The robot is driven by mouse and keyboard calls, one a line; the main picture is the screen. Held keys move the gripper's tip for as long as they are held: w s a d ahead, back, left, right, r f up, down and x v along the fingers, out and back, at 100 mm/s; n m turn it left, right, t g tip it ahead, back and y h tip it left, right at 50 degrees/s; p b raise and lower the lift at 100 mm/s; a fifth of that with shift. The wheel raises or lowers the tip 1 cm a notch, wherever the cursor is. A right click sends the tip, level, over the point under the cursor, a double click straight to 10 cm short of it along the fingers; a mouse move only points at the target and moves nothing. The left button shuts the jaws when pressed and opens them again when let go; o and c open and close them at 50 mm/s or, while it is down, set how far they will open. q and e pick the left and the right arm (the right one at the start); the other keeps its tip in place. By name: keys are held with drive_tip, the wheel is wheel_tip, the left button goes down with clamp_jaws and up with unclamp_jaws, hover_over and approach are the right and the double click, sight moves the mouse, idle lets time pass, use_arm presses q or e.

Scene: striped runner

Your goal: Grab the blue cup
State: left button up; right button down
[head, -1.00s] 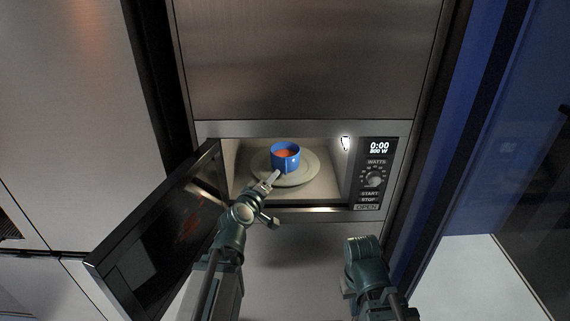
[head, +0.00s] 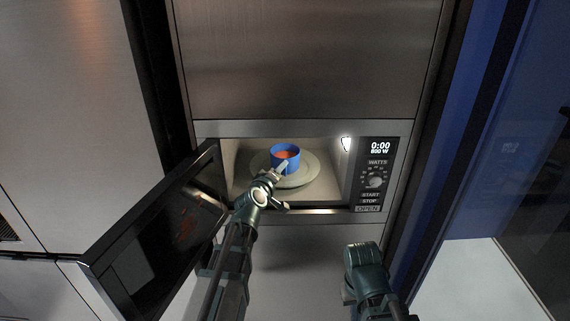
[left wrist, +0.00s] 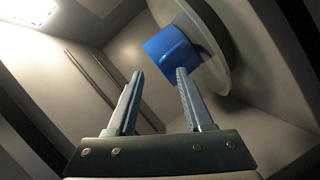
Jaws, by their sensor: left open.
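The blue cup (head: 285,155) stands on a round plate (head: 305,176) inside the open microwave. Something orange-red fills it. My left gripper (head: 281,168) reaches into the microwave and is in front of the cup, overlapping its lower part in the head view. In the left wrist view the cup (left wrist: 173,52) is beyond the fingertips of my open gripper (left wrist: 158,75), nearer the right finger. Nothing is between the fingers. My right arm shows at the lower right of the head view, but its gripper jaws cannot be made out.
The microwave door (head: 150,235) hangs open to the left, close beside my left arm. The control panel (head: 376,175) is right of the opening and reads 0:00. The microwave's side walls and ceiling lamp (left wrist: 28,10) bound the space around the gripper.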

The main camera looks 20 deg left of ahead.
use_arm(q)
drive_tip(key=x, duration=0.1)
drive_tip(key=b+x, duration=0.1)
drive_tip(key=x, duration=0.3)
drive_tip(key=shift+f+b, duration=0.3)
drive_tip(key=shift+f, duration=0.1)
drive_tip(key=shift+s, duration=0.1)
clamp_jaws()
idle(0.9)
